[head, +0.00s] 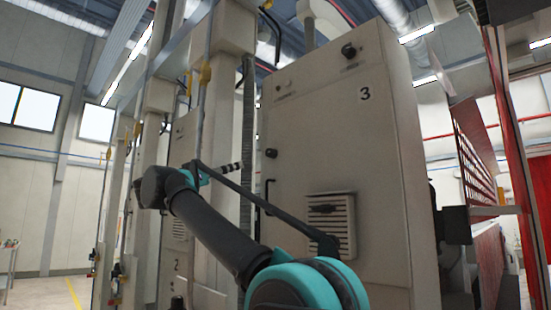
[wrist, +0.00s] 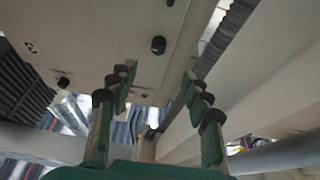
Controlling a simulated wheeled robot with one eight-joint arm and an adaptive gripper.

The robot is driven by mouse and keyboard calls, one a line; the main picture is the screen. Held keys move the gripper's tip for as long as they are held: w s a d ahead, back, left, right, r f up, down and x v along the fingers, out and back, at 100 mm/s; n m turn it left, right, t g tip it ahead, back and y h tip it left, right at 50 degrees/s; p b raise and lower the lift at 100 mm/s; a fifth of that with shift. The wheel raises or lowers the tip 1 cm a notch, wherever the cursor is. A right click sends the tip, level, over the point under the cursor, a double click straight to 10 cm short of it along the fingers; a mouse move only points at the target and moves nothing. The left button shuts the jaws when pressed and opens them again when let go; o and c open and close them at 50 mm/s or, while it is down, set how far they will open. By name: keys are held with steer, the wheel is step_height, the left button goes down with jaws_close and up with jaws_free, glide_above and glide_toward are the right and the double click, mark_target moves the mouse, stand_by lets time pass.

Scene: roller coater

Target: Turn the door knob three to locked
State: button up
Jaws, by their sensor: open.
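The tall pale cabinet (head: 310,130) bears a black number 3 at its upper right. A small black door knob (head: 271,153) sits near its left edge, above a dark vertical handle (head: 268,195). My gripper (head: 238,166) is left of this knob in the head view, apart from it. In the wrist view my gripper (wrist: 160,90) shows two spread fingers with nothing between them. That view seems upside down. A black knob (wrist: 158,45) stands on the panel beyond the fingertips, likely the same door knob. Its turn position is too small to tell.
A second black knob (head: 348,50) is near the cabinet's top. A vent (head: 331,222) is low on the door. A corrugated hose (head: 247,130) runs vertically beside the cabinet's left edge. A cabinet marked 2 (head: 180,180) stands farther left. Red shelving (head: 473,150) is at right.

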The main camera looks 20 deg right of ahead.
mark_target(268, 154)
steer(key=x, duration=1.7)
steer(key=shift+d+r, duration=0.1)
steer(key=shift+r, duration=0.4)
steer(key=shift+c, duration=0.4)
jaws_close()
